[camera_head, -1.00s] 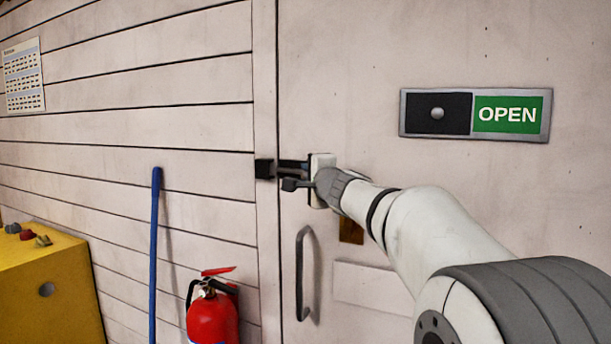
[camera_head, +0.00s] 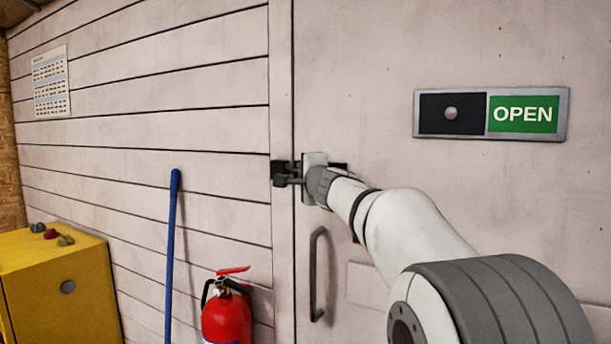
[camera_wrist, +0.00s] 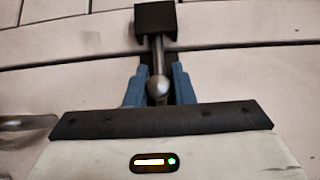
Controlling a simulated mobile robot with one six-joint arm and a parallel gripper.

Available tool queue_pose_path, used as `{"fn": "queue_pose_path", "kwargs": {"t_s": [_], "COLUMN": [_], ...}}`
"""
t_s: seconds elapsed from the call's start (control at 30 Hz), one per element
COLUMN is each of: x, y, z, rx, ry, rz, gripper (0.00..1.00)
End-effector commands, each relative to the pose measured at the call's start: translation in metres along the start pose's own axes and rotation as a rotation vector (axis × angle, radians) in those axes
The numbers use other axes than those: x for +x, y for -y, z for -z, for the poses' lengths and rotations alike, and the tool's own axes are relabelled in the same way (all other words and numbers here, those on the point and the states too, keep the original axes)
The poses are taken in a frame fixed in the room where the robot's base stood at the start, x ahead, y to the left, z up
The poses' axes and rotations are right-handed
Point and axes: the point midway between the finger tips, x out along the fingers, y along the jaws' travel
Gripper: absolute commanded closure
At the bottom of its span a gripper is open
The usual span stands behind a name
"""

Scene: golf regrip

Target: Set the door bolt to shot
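The door bolt has a dark backing strip (camera_head: 340,166) on the door and a black keeper block (camera_head: 278,168) on the frame at left. In the wrist view the grey bolt rod (camera_wrist: 158,54) runs up to the black keeper (camera_wrist: 156,20), its end hidden there. The round bolt knob (camera_wrist: 158,88) sits between the two blue fingers. My gripper (camera_head: 291,181) reaches in from the right and lies close to the keeper. In the wrist view my gripper (camera_wrist: 160,85) is closed closely around the knob. The head view hides the knob behind the gripper.
A vertical door handle (camera_head: 315,275) is below the bolt. An "OPEN" sign plate (camera_head: 524,114) with a sliding cover is at right. A red fire extinguisher (camera_head: 227,318), a blue pole (camera_head: 172,250) and a yellow cabinet (camera_head: 65,300) stand at left.

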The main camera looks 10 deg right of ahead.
Motion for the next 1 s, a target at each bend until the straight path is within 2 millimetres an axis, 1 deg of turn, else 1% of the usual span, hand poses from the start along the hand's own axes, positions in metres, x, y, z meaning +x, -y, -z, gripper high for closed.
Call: {"fn": "queue_pose_path", "kwargs": {"t_s": [0.03,0.2,0.43,0.53,0.67,0.8,1.0], "x": [0.0,-0.001,-0.002,-0.007,-0.025,-0.048,-0.072], "y": [0.001,0.0,0.0,-0.001,-0.001,0.0,0.0], "z": [0.0,0.005,0.007,0.007,0.007,0.006,0.006], "rx": [0.0,0.0,0.0,-0.001,-0.001,-0.001,-0.002], "ry": [0.0,-0.008,-0.012,-0.012,-0.012,-0.012,-0.013], "rz": [0.001,0.0,-0.001,0.0,0.001,0.002,0.001], "gripper": [0.74,0.61,0.61,0.61,0.61,0.61,0.61]}}
